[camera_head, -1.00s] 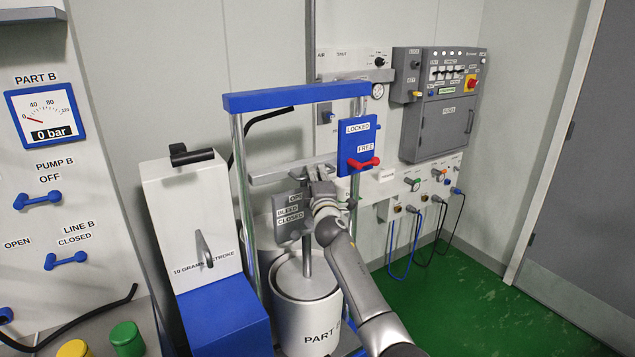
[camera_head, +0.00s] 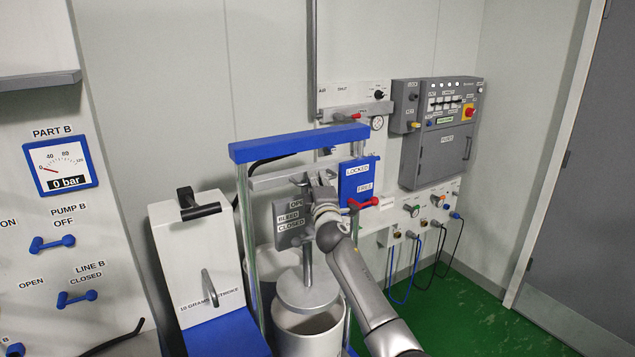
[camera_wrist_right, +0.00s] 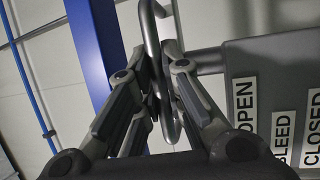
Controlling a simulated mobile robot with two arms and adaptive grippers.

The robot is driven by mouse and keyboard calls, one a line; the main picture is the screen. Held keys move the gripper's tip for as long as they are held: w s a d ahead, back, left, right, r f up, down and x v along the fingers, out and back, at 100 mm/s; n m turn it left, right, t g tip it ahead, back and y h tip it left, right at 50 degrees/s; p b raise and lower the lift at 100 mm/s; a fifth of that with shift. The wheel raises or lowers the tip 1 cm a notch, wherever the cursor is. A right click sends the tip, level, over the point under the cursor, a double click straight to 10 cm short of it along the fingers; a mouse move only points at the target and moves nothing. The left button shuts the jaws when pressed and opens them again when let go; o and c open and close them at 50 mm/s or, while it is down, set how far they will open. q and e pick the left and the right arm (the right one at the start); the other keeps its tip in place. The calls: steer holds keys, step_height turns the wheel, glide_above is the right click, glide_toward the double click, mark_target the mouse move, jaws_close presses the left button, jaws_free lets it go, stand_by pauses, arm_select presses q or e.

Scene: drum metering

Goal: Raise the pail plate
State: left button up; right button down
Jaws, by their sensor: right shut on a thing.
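The pail plate (camera_head: 306,291) is a grey round disc on an upright rod. In the head view it hangs above the open mouth of the white pail (camera_head: 310,343). The rod rises to a grey crossbar (camera_head: 268,181) between the posts of the blue-topped frame (camera_head: 300,142). My right gripper (camera_head: 316,184) is at the crossbar. In the right wrist view the right gripper (camera_wrist_right: 162,95) is shut on a bent metal handle (camera_wrist_right: 152,42), which passes between its fingers. My left gripper is not in view.
A blue LOCKED/FREE plate (camera_head: 357,181) with a red lever (camera_head: 363,203) is close right of my gripper. A grey OPEN/BLEED/CLOSED plate (camera_head: 291,222) hangs beside the rod. A white dosing unit (camera_head: 199,258) stands left of the frame.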

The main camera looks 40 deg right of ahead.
steer(key=shift+r, duration=0.2)
steer(key=c, duration=1.5)
jaws_free()
steer(key=shift+f, duration=0.1)
steer(key=shift+c, duration=0.2)
steer(key=shift+f, duration=0.1)
steer(key=v, duration=1.2)
